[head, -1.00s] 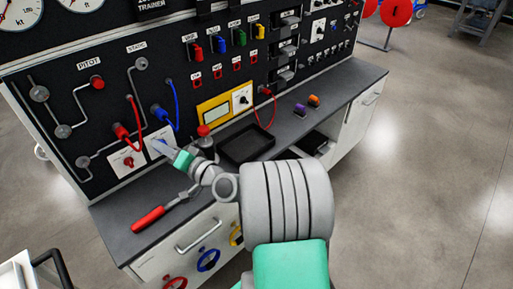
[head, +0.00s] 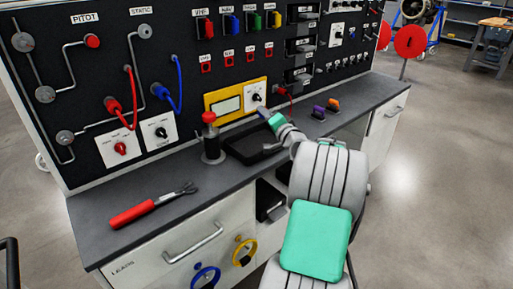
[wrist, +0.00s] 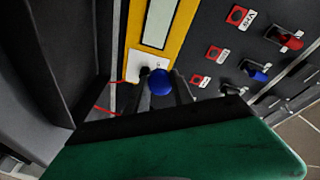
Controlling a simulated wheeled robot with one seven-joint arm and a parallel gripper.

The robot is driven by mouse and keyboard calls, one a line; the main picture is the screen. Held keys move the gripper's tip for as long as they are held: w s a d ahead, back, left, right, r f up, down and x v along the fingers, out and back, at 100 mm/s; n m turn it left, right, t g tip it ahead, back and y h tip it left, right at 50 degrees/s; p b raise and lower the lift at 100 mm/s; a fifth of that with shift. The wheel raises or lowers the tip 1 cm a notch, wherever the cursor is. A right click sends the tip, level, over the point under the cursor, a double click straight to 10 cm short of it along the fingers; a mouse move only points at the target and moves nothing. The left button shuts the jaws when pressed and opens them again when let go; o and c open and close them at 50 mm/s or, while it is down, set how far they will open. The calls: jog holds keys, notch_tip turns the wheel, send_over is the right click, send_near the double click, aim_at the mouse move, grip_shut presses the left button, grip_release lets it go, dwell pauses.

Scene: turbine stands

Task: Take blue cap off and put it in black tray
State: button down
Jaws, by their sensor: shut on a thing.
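The blue cap (wrist: 160,82) shows as a blue ball between my fingertips in the wrist view. My gripper (wrist: 161,87) is shut on it. In the head view my gripper (head: 264,113) is in front of the yellow-framed panel, over the back right part of the black tray (head: 236,151). The cap is clear of the STATIC port (head: 143,32), which is bare. The tray lies on the grey bench and looks empty where I can see it; my wrist hides its right part. The gap between cap and tray is hard to judge.
A black cylinder with a red knob (head: 210,140) stands just left of the tray. A red-handled tool (head: 147,207) lies further left on the bench. Purple (head: 318,113) and orange (head: 333,104) pieces lie to the right. The trainer panel (head: 180,65) rises behind, with a red cable (head: 289,97).

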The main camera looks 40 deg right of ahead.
notch_tip(320, 180, down, 4)
jog(key=shift+f+b, duration=0.15)
jog(key=shift+b, duration=0.9)
jog(key=c, duration=1)
grip_release()
jog(key=v, duration=0.8)
jog(key=shift+p, duration=0.3)
jog(key=shift+w, duration=0.1)
